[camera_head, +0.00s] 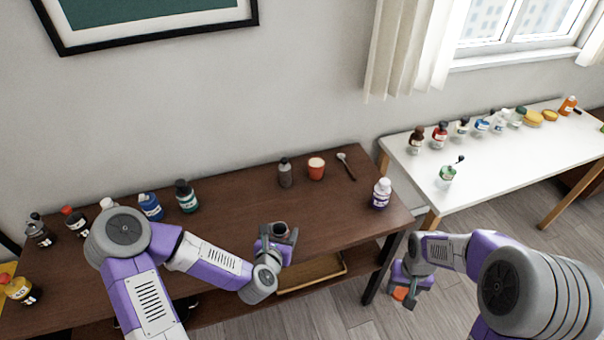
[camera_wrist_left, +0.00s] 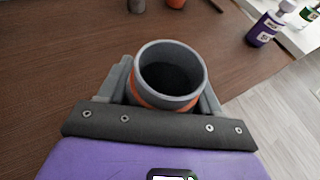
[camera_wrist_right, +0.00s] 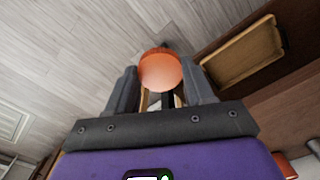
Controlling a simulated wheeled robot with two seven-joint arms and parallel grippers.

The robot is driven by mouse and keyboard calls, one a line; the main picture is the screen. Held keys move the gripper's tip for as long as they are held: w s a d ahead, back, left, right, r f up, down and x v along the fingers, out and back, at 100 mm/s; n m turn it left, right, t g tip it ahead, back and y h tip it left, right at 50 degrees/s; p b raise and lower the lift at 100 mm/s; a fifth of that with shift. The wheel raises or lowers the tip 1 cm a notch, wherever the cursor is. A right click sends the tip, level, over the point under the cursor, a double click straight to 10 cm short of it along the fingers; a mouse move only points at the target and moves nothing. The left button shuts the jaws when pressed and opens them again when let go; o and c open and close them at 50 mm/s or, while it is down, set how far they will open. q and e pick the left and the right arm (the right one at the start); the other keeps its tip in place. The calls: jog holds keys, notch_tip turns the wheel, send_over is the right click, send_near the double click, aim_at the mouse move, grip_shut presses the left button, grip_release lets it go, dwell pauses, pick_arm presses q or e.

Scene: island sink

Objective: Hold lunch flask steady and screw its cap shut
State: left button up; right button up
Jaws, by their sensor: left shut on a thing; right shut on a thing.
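The lunch flask (camera_wrist_left: 171,77) is an open grey cup with an orange band, its dark inside showing in the left wrist view. My left gripper (camera_head: 279,239) is shut around it at the front of the brown table; the flask (camera_head: 280,229) looks upright. The cap (camera_wrist_right: 160,69) is a round orange piece in the right wrist view. My right gripper (camera_head: 411,290) is shut on it and holds it off to the right, beyond the table's right end and over the floor. The cap (camera_head: 400,293) is apart from the flask. The flask's lower part is hidden.
A white table (camera_head: 500,168) stands right. A wooden tray (camera_head: 312,274) lies below.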

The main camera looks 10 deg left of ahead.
pick_arm(q)
jog(key=s+d+f+m+g+h, duration=0.2)
jog(key=d+m+h, duration=0.6)
jog(key=d, duration=0.5)
jog(key=shift+d+g+h, duration=0.2)
jog(key=shift+g+h, duration=0.2)
jog(key=shift+g, duration=0.2)
pick_arm(e)
jog(key=w+a+r+m, duration=0.2)
jog(key=a+r, duration=0.5)
jog(key=a, duration=0.4)
jog(key=w+a+r+m, duration=0.2)
jog(key=a+r+m, duration=0.2)
jog(key=a+r, duration=0.4)
jog(key=a, duration=0.3)
jog(key=shift+w+r+m, duration=0.15)
jog(key=shift+w+m, duration=0.2)
jog(key=shift+m, duration=0.05)
jog(key=shift+f, duration=2)
